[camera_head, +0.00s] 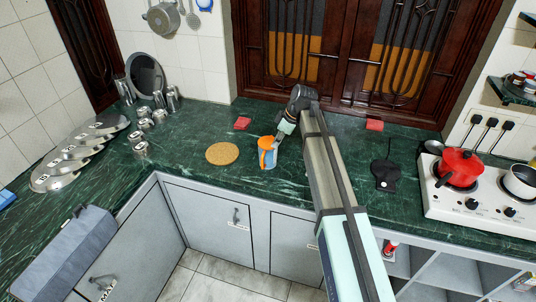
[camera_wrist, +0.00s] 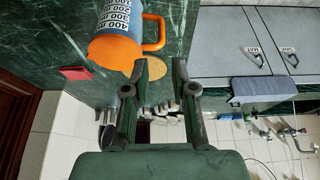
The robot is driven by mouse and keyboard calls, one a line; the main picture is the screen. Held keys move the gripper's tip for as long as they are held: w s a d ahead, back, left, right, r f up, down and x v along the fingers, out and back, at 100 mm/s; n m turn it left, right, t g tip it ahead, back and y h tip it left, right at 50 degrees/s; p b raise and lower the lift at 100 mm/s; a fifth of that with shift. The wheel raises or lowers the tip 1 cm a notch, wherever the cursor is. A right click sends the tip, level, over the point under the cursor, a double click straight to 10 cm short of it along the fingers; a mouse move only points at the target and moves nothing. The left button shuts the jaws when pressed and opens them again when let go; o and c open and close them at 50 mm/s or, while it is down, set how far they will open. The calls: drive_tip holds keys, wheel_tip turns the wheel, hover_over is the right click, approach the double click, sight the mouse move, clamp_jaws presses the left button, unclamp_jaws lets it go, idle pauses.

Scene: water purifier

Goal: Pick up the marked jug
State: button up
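The marked jug (camera_head: 268,157) is grey-blue with an orange rim and handle. It stands on the green marble counter near its front edge.
A round cork mat (camera_head: 222,153) lies left of the jug. A black device (camera_head: 387,175) and a stove with a red pot (camera_head: 461,166) are to the right. Metal cups and lids are at the left.

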drive_tip(key=b, duration=0.3)
hover_over(262, 166)
drive_tip(key=d, duration=0.2)
wheel_tip(262, 166, down, 10)
drive_tip(key=shift+b+x, duration=0.85)
drive_tip(key=shift+x, duration=2.1)
drive_tip(key=shift+d, duration=0.1)
clamp_jaws()
